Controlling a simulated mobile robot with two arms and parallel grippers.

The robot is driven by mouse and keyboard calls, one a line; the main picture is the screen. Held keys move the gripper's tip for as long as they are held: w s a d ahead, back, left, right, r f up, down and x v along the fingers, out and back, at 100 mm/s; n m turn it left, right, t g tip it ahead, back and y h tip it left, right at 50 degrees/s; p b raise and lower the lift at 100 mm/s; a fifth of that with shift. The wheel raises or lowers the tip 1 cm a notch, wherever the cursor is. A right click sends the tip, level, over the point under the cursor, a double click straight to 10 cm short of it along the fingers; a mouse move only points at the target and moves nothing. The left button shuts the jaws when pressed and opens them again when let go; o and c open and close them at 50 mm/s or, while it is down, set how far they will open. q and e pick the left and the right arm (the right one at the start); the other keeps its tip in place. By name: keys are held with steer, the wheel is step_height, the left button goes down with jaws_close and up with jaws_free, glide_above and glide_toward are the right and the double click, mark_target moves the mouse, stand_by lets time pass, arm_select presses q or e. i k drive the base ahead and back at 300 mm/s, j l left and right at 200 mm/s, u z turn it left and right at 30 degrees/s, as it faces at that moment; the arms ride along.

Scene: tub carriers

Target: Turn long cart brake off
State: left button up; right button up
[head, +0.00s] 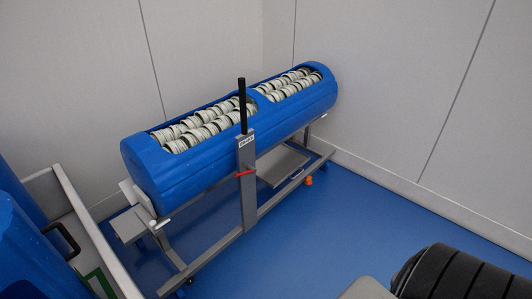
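The long cart stands along the back wall, a grey metal frame (213,248) carrying a long blue tub (225,153). The tub's two top openings show rows of pale ring-shaped items (200,128). A grey post (248,205) rises at the cart's near side with a black upright handle (242,105) on top. A small label (246,141) on the post is too small to read surely. A red lever (245,173) sits across the post, roughly level. Neither of my grippers is in view.
Another blue tub (20,245) with a black handle (65,240) stands at the lower left. A small orange part (309,181) is near the cart's far end. A black ribbed shape fills the lower right corner. Blue floor (340,225) is clear in front of the cart.

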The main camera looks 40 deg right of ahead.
mark_target(250, 168)
steer(key=z, duration=1.1)
